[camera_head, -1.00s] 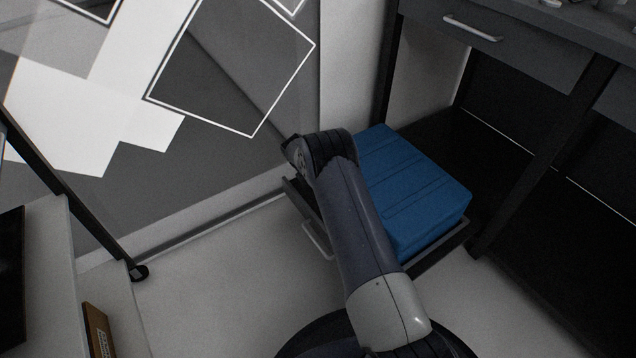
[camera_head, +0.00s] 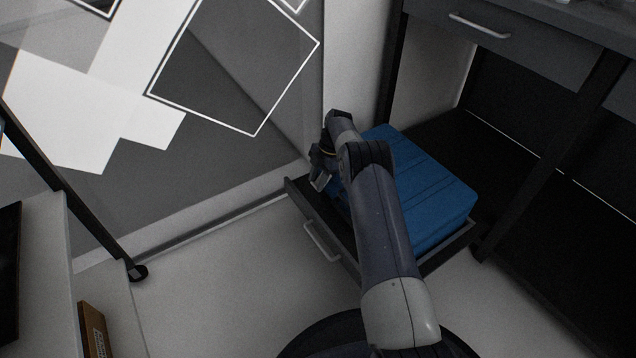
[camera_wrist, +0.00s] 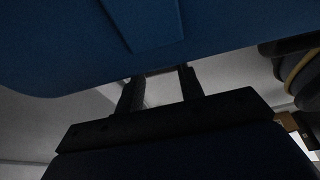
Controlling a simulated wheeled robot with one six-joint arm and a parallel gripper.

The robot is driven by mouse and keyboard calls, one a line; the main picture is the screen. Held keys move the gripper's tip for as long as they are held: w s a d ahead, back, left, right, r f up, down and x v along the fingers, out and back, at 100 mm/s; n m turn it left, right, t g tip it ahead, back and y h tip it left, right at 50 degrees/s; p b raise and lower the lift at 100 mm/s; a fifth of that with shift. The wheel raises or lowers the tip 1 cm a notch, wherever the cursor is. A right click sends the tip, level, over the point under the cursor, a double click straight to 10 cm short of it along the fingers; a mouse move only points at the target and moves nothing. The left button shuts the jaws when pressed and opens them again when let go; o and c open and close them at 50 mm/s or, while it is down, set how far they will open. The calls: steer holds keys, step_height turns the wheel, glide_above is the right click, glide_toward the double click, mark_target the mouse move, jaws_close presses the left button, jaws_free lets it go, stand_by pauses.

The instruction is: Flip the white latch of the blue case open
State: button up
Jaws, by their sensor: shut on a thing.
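The blue case (camera_head: 432,195) lies in a dark open drawer or tray (camera_head: 345,248), partly hidden behind my arm. Its blue underside or side (camera_wrist: 80,45) fills the top of the wrist view. My gripper (camera_wrist: 160,82) reaches up to the case's edge there, with its two dark fingers a little apart around a pale patch. I take this to be the white latch between them, but it is dim and blends with the pale floor. In the head view my gripper (camera_head: 320,178) is small, at the left side of the case.
A dark desk with a drawer handle (camera_head: 478,25) and black legs stands at the right. A patterned wall panel (camera_head: 235,70) rises behind at the left. A white shelf unit with a brown box (camera_head: 94,332) stands at the lower left. The pale floor between is clear.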

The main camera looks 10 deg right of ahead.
steer(key=shift+r+g+y, duration=0.25)
steer(key=shift+g+y, duration=0.05)
steer(key=shift+y, duration=0.4)
steer(key=shift+r+y, duration=0.1)
steer(key=shift+y, duration=0.2)
steer(key=o, duration=1)
step_height(320, 180, up, 10)
steer(key=p, duration=0.4)
